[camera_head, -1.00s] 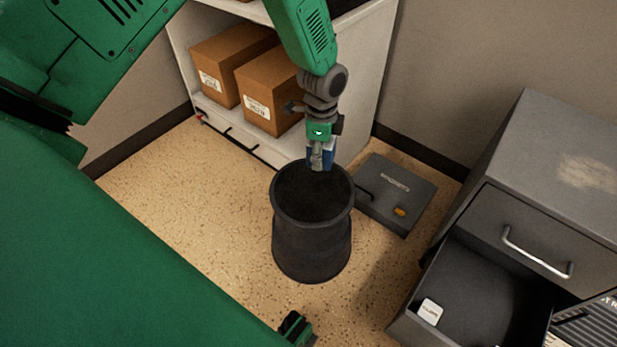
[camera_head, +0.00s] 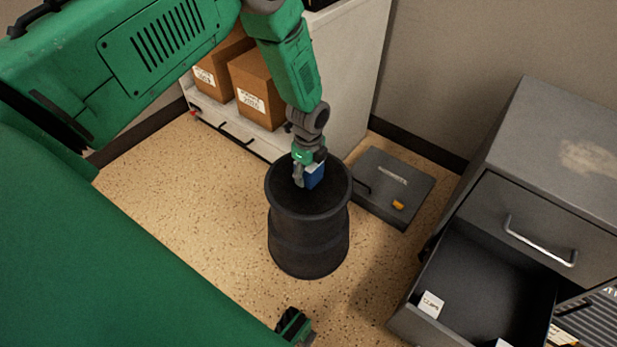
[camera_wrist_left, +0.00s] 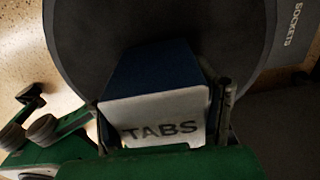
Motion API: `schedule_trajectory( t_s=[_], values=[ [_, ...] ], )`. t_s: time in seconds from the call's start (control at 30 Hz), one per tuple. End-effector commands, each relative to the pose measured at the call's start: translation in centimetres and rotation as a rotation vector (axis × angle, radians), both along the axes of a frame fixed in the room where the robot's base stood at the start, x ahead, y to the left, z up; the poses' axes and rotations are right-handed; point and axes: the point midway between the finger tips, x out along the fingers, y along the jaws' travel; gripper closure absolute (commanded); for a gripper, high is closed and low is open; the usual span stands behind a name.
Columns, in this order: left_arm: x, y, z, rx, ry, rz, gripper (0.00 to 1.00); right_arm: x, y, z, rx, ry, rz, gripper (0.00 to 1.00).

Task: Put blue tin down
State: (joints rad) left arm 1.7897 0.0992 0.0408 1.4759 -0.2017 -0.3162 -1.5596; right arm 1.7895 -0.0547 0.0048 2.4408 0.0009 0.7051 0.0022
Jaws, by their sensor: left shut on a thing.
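The blue tin (camera_head: 315,175) is held by my left gripper (camera_head: 306,181) over the top of a dark round bin (camera_head: 309,240). In the left wrist view the tin (camera_wrist_left: 155,75) shows a blue side and a pale label reading "TABS". The fingers of my left gripper (camera_wrist_left: 165,125) are shut on it, with the dark bin (camera_wrist_left: 75,40) behind it. I cannot tell how far the tin is above the bin's top. The object at the lower middle of the head view seems to be part of me; my right gripper is not clearly shown.
A grey case (camera_head: 395,187) labelled on top lies on the floor right of the bin. A grey cabinet (camera_head: 560,150) has an open drawer (camera_head: 480,285) with a small white box (camera_head: 430,304). Brown boxes (camera_head: 258,90) sit on a white shelf (camera_head: 350,70). Speckled floor is clear left of the bin.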

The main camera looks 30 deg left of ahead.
Motion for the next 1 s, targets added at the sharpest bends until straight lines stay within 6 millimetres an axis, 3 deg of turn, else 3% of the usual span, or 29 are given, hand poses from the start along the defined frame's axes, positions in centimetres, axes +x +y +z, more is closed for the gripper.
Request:
schedule_trajectory(
  t_s=[0.07,0.23,0.27,0.33,0.37,0.73,1.0],
  values=[
    [0.0,0.0,-1.2,0.000,0.001,-0.001,0.78,0.0,0.0,-0.6,0.000,0.000,0.000,0.60],
    [0.0,0.0,-1.1,-0.001,0.001,-0.001,0.78,0.0,0.0,-0.5,0.000,0.000,0.000,0.60],
    [-0.1,0.0,-1.1,-0.001,0.002,-0.001,0.42,0.0,0.0,-0.4,0.000,0.000,0.000,0.60],
    [-0.1,0.0,-1.1,-0.001,0.002,-0.001,0.17,0.0,0.0,-0.4,0.000,0.000,0.000,0.60],
    [-0.1,0.0,-1.1,-0.001,0.002,-0.001,0.14,0.0,0.0,-0.4,0.000,0.000,0.000,0.60],
    [0.0,0.0,-0.1,-0.001,0.000,0.000,0.14,0.0,0.0,0.1,0.000,0.000,0.000,0.60],
    [0.1,0.0,5.6,-0.001,-0.003,-0.001,0.14,0.0,0.0,2.6,0.000,0.000,0.000,0.60]
  ],
)
